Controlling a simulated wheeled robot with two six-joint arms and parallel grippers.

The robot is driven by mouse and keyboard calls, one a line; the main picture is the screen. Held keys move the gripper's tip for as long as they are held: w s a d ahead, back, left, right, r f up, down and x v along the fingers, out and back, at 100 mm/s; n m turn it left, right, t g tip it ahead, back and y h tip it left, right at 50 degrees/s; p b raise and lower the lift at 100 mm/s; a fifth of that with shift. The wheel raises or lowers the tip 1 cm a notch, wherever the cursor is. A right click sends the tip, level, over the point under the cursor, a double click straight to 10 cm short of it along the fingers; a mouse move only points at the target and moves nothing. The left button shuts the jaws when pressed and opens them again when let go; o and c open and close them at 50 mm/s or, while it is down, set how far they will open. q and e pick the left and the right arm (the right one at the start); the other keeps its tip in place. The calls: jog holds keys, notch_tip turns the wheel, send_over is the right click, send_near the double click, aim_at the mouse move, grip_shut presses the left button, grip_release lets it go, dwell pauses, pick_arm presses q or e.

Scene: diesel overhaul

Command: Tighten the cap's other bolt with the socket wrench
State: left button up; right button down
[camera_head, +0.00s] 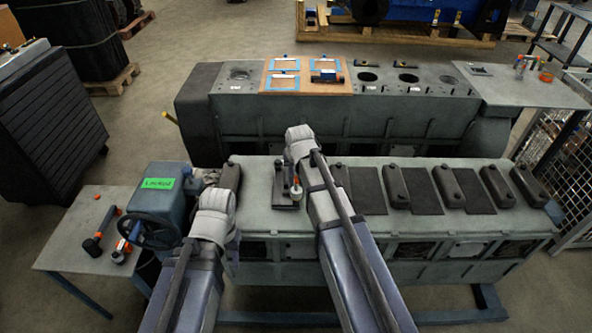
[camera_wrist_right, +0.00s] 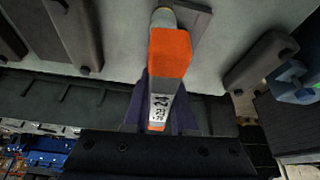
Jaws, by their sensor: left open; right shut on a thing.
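My right gripper (camera_wrist_right: 162,98) is shut on the socket wrench (camera_wrist_right: 170,58), which has an orange block and a label reading 24. The wrench's grey end points away from the gripper in the right wrist view; I cannot tell whether it sits on a bolt.
The grey block (camera_head: 265,222) carries a row of dark caps (camera_head: 395,187) and flat dark pads (camera_head: 425,190). A side table (camera_head: 72,258) at left holds orange-and-black tools. Behind stands a second block (camera_head: 420,125) with a wooden board (camera_head: 308,88).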

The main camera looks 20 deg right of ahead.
jog(key=m, duration=0.2)
jog(key=m+h, duration=0.1)
jog(key=m, duration=0.1)
jog(key=shift+s+g+h, duration=0.1)
jog(key=shift+g+h, duration=0.2)
jog(key=m, duration=0.2)
jog(key=m+g+h, duration=0.1)
jog(key=m, duration=0.1)
jog(key=shift+s+d, duration=0.1)
jog(key=shift+d, duration=0.1)
jog(key=m+g, duration=0.1)
jog(key=m, duration=0.1)
jog(key=m+g+h, duration=0.1)
jog(key=m, duration=0.2)
jog(key=shift+s+d, duration=0.2)
jog(key=m, duration=0.1)
jog(key=m+g, duration=0.1)
jog(key=m, duration=0.1)
jog(key=shift+s+d, duration=0.1)
jog(key=shift+s, duration=0.2)
jog(key=shift+r+p, duration=0.8)
jog(key=shift+p, duration=0.05)
jog(key=shift+f, duration=0.1)
